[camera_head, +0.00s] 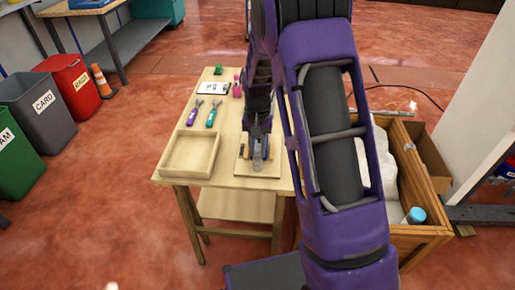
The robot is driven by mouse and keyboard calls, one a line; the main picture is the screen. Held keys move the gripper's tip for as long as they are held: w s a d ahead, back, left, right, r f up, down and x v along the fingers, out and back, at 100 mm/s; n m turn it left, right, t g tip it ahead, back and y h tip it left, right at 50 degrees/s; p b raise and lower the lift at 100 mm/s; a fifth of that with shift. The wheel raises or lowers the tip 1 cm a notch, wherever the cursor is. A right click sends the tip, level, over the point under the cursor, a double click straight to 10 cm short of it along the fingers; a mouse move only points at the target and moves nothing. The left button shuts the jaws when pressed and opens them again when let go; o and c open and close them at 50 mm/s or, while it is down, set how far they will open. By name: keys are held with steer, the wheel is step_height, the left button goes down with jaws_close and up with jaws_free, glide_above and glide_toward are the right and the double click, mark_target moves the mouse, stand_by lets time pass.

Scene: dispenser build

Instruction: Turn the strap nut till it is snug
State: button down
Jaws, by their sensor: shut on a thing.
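My gripper (258,138) points down over the dispenser build at the right front of the wooden table. It is shut at the strap of the build, with the strap nut hidden by the fingers and too small to make out. A clear, greyish cylinder (258,163) shows just below and in front of the fingers. Small orange-brown parts (244,154) show at its sides. The build sits on a pale square board (244,170). I cannot tell how tight the nut is.
An empty wooden tray (188,173) lies left of the board. Purple (192,112) and teal (212,114) tools, a white sheet (213,88) and small pink (237,90) and green (218,70) items lie behind. A wooden crate (425,231) with white contents stands right of my arm.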

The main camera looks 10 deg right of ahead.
mark_target(257, 152)
steer(key=c, duration=0.7)
jaws_free()
step_height(257, 152, up, 18)
steer(key=shift+f+p, duration=0.25)
steer(key=shift+p, duration=0.8)
steer(key=shift+w+r, duration=0.1)
